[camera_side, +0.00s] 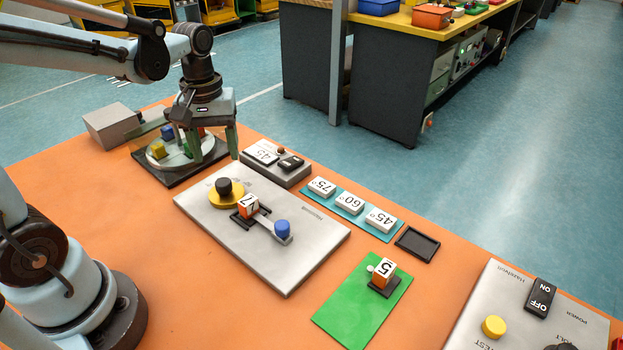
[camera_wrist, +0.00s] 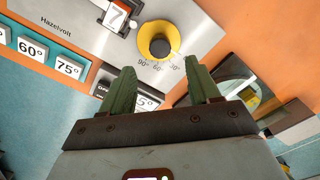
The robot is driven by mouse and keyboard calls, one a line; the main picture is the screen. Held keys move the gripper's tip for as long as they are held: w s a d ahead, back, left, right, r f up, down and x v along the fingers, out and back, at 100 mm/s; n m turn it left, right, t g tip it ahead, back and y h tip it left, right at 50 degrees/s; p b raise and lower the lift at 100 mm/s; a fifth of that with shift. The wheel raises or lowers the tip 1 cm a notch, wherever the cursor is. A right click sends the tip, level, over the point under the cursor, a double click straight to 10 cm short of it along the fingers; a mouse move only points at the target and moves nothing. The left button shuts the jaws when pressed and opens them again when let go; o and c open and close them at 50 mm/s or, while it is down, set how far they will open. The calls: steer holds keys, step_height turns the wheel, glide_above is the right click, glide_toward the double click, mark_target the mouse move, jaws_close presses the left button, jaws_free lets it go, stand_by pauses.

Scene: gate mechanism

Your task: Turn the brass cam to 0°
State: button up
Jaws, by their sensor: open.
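The brass cam (camera_side: 223,193) is a yellow disc with a black knob (camera_side: 223,184) on a grey panel (camera_side: 300,250). The cam also shows in the wrist view (camera_wrist: 175,38), with its black knob (camera_wrist: 159,47). Printed marks 90°, 60° and 30° run along its edge there; I cannot tell which mark it points to. My gripper (camera_side: 215,152) is open and empty, its green fingers pointing down behind the cam in the side view. In the wrist view my gripper (camera_wrist: 158,75) has its fingertips apart, just short of the cam and not around the knob.
A dark station with a round plate and coloured blocks (camera_side: 158,151) is beside my gripper. The panel also carries a block marked 7 (camera_side: 248,206) and a blue-knobbed lever (camera_side: 282,228). A switch box (camera_side: 290,164) and angle tiles (camera_side: 349,204) stand behind.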

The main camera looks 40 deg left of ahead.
steer(key=shift+r, duration=2.4)
steer(key=s+d+f+m+t, duration=0.2)
steer(key=d+m+t, duration=0.4)
steer(key=m, duration=0.3)
steer(key=shift+s+d+f+t, duration=0.25)
steer(key=shift+t, duration=0.35)
